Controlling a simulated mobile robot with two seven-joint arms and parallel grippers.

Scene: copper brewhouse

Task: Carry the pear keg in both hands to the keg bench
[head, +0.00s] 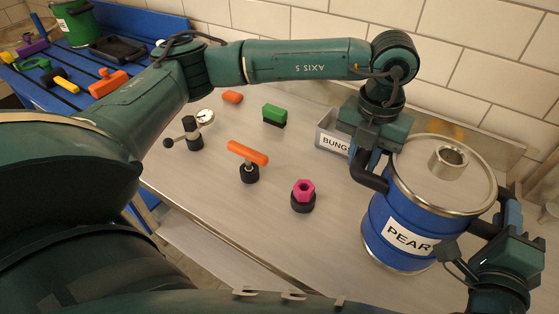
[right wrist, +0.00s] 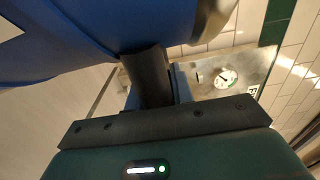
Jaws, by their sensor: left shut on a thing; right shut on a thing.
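The pear keg (head: 385,222) is a blue drum with a white PEAR label and a steel lid with a round neck. It is upright at the right of the head view. My left gripper (head: 372,174) is shut on its left side, near the upper rim. My right gripper (head: 482,236) is shut on its right side. The keg's blue wall also fills the upper left of the right wrist view (right wrist: 70,40), with a dark finger against it. I cannot tell whether its base touches the steel table (head: 330,245). The fingertips are partly hidden.

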